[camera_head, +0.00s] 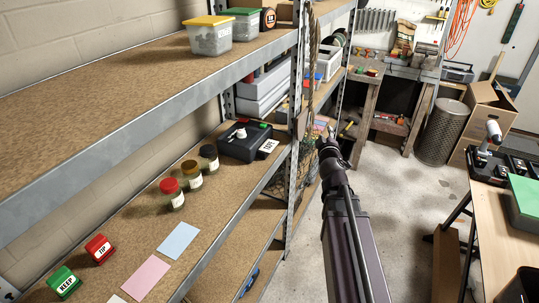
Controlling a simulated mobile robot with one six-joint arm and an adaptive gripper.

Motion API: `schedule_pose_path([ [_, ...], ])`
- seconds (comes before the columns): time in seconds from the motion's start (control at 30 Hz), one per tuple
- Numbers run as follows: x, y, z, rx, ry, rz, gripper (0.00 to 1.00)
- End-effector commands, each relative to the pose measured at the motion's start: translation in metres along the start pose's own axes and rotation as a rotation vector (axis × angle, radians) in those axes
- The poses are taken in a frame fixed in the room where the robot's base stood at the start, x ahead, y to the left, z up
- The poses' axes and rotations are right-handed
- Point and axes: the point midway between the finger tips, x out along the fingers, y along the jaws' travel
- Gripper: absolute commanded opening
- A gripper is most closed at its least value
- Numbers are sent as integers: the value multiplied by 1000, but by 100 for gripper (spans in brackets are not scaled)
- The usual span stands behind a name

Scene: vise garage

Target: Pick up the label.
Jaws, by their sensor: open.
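A small white label (268,146) with dark lettering, too small to read surely, shows at the front right of a black box (242,143) on the middle shelf. I cannot tell whether it is attached to the box or lies against it. My gripper (322,133) is at the far end of my arm, right of the shelf post and apart from the label. Its fingers are small and dark against the background. It is open, and I see nothing held in it.
The middle shelf (120,233) also holds several small jars (190,174), a red block (99,248), a green block (63,283), and blue (178,241) and pink (145,278) cards. A metal post (297,120) stands between gripper and label. Floor is clear around my arm.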

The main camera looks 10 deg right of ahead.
Motion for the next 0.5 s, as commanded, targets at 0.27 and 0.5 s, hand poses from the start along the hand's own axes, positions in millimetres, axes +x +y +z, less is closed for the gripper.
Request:
schedule_pose_path([
  [0.27,1,-29,-9,-239,338,-11,43],
  [0.5,-15,-72,-8,-434,611,-103,43],
])
